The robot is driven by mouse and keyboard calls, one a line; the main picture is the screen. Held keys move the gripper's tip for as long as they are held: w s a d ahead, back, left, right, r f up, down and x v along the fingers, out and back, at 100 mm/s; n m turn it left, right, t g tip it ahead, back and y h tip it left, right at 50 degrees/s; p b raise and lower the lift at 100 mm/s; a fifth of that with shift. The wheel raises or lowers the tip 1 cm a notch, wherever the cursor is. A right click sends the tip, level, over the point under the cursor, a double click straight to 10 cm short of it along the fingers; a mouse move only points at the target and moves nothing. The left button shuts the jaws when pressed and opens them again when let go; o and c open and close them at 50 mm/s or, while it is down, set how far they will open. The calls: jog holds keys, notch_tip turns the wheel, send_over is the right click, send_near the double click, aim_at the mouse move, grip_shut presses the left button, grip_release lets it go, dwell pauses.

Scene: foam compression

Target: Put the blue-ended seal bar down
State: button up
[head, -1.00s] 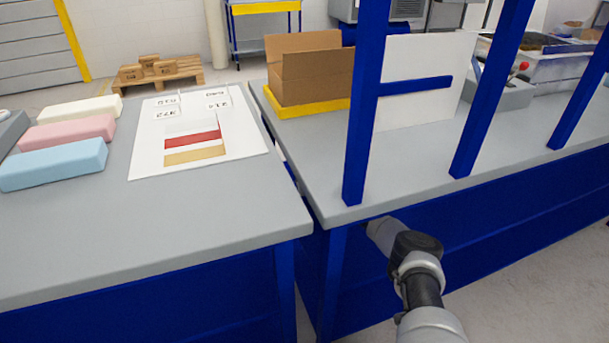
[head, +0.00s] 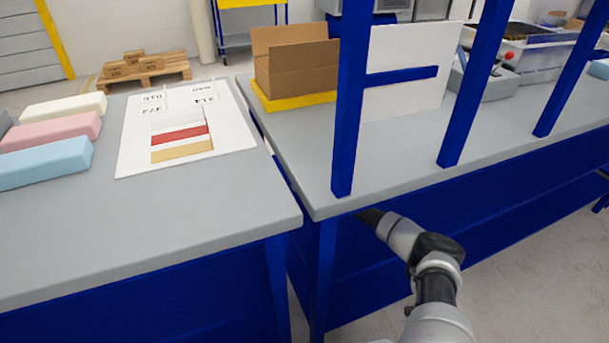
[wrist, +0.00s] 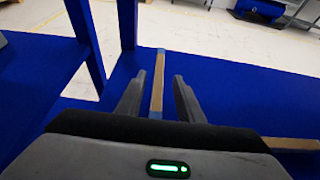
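The blue-ended seal bar (wrist: 158,85) is a narrow tan strip with a blue patch at each end. In the wrist view it lies over a blue surface, lengthwise between the fingers of my gripper (wrist: 158,76). The fingers are spread, with a visible gap on each side of the bar, so my gripper is open. In the head view my gripper (head: 370,216) is at the front edge of the right bench, just below its top; its fingertips and the bar are hidden there.
Another tan strip (wrist: 291,143) lies at the right in the wrist view. Blue uprights (head: 350,110) stand along the right bench's front edge. The grey left bench (head: 120,235) holds foam blocks (head: 50,130) and a white board (head: 225,137). A cardboard box (head: 295,70) stands behind.

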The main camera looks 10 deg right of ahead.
jog(key=v, duration=0.7)
jog(key=shift+s+r, duration=0.1)
jog(key=shift+r, duration=0.05)
jog(key=shift+d, duration=0.1)
dwell(1.9)
